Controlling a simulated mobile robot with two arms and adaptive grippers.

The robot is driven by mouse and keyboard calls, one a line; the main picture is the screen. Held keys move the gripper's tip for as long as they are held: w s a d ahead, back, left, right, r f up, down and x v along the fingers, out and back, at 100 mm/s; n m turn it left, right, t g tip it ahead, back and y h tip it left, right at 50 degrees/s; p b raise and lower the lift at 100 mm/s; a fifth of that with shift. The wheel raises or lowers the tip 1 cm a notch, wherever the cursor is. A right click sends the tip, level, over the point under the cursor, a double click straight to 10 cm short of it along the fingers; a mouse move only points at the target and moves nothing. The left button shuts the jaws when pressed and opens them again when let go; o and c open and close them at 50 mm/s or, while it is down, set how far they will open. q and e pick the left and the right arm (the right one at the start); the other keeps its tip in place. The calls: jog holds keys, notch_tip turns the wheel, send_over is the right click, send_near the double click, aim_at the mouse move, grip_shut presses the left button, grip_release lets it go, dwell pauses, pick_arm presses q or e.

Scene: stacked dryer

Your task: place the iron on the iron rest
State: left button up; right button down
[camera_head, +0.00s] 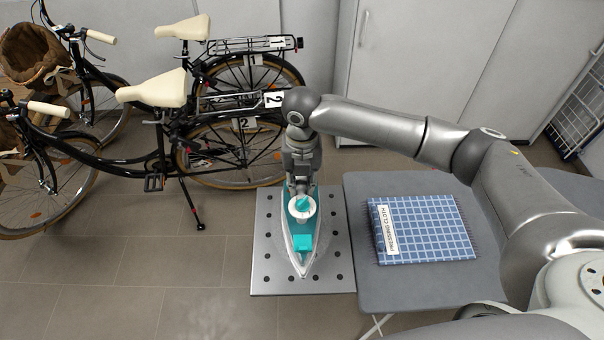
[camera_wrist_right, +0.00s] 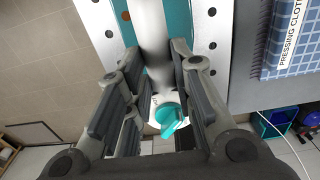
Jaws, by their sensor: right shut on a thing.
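The teal and white iron (camera_head: 302,243) is over the grey metal iron rest (camera_head: 265,278), a plate with dark round holes, with its pointed tip toward the bottom of the head view. I cannot tell whether its sole touches the plate. My right gripper (camera_head: 301,178) is shut on the iron's handle at the far end. In the wrist view, the fingers (camera_wrist_right: 155,58) lie on both sides of the pale handle of the iron (camera_wrist_right: 154,25), with the perforated rest (camera_wrist_right: 218,70) below. My left gripper is not in view.
A grey ironing board (camera_head: 400,290) stands directly right of the rest, bearing a blue checked pressing cloth (camera_head: 430,230). Two black bicycles (camera_head: 160,160) stand at the left and back. A light cabinet (camera_head: 420,60) is behind. Tiled floor (camera_head: 130,280) is clear at the left.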

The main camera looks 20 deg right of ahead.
jog(key=shift+r, duration=0.2)
jog(key=c, duration=1.5)
grip_release()
jog(key=shift+f, duration=0.2)
jog(key=shift+o, duration=1.3)
jog(key=shift+s, duration=0.15)
jog(key=shift+r, duration=0.1)
jog(key=shift+r, duration=0.2)
notch_tip(320, 180, up, 12)
jog(key=b, duration=0.3)
jog(key=shift+f, duration=0.2)
jog(key=shift+f, duration=0.15)
